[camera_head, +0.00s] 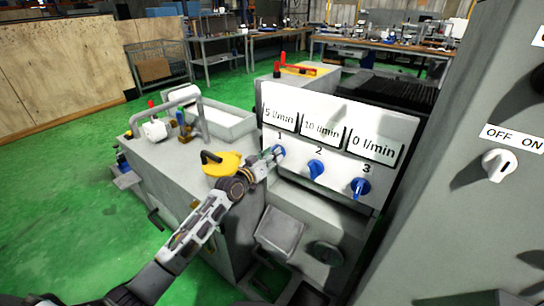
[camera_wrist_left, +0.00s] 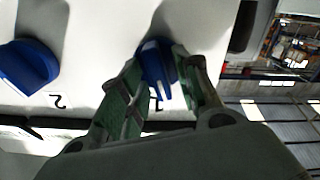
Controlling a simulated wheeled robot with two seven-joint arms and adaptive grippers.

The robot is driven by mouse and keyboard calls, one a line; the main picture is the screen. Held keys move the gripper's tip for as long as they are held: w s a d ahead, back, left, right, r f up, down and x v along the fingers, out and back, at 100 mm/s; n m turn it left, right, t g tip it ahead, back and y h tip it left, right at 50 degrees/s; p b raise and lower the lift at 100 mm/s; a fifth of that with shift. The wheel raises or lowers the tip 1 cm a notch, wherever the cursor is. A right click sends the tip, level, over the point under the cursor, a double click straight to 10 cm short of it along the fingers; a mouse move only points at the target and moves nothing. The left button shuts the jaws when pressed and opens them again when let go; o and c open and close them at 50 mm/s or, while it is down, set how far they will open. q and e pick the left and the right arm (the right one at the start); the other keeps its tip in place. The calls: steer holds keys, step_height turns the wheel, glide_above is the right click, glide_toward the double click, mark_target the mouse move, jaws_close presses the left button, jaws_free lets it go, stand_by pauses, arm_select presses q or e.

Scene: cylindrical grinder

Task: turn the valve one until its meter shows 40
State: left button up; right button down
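Valve one (camera_head: 278,152) is a blue knob under the number 1 on the white panel. Its meter (camera_head: 280,115) reads 5 l/min, as far as I can make out. My left gripper (camera_head: 270,160) reaches the knob from the lower left and partly covers it. In the left wrist view, valve one (camera_wrist_left: 157,65) sits between the two green-lined fingers (camera_wrist_left: 158,80). The fingers lie close against both its sides and look shut on it. My right gripper is not in view.
Valve two (camera_head: 316,169) and valve three (camera_head: 360,187) are blue knobs to the right; their meters read 10 l/min and 0 l/min. A yellow part (camera_head: 222,163) lies left of the gripper. A grey cabinet (camera_head: 450,210) with an OFF/ON switch (camera_head: 499,165) stands at right.

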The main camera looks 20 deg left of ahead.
arm_select(q)
jaws_close()
